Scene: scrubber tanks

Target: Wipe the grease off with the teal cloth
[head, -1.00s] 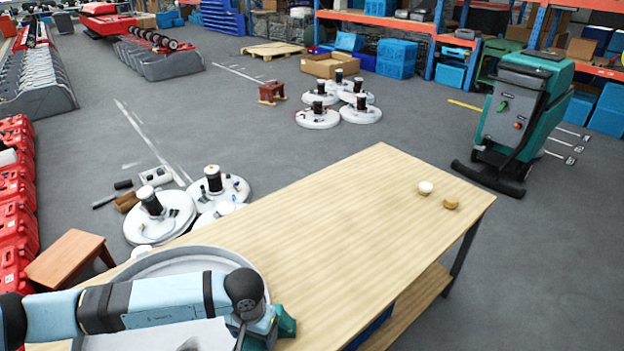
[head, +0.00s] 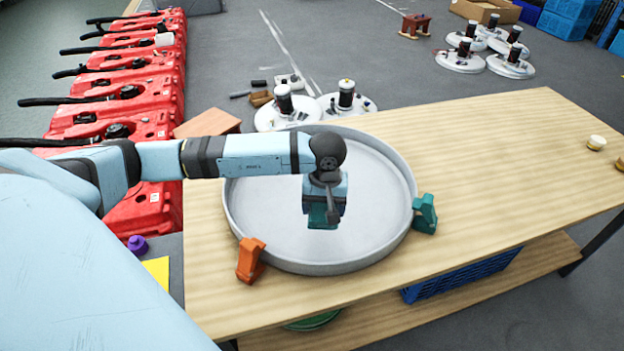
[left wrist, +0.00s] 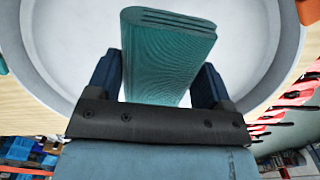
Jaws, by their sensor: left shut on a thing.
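My left gripper (head: 325,203) is over the round grey tray (head: 265,220) on the wooden table. It is shut on the teal cloth (head: 321,217), a folded block that points down toward the tray floor. In the left wrist view the cloth (left wrist: 165,55) sits between the two fingers (left wrist: 165,85), with the pale tray floor (left wrist: 90,40) behind it. I cannot tell whether the cloth touches the tray. No grease shows clearly; the arm and cloth hide part of the tray floor. My right gripper is not in view.
An orange clamp-like piece (head: 250,260) and a teal one (head: 425,214) stand at the tray's rim. The table (head: 490,165) is clear to the right, up to a small cream object (head: 596,142). Red machines (head: 120,100) stand at the left.

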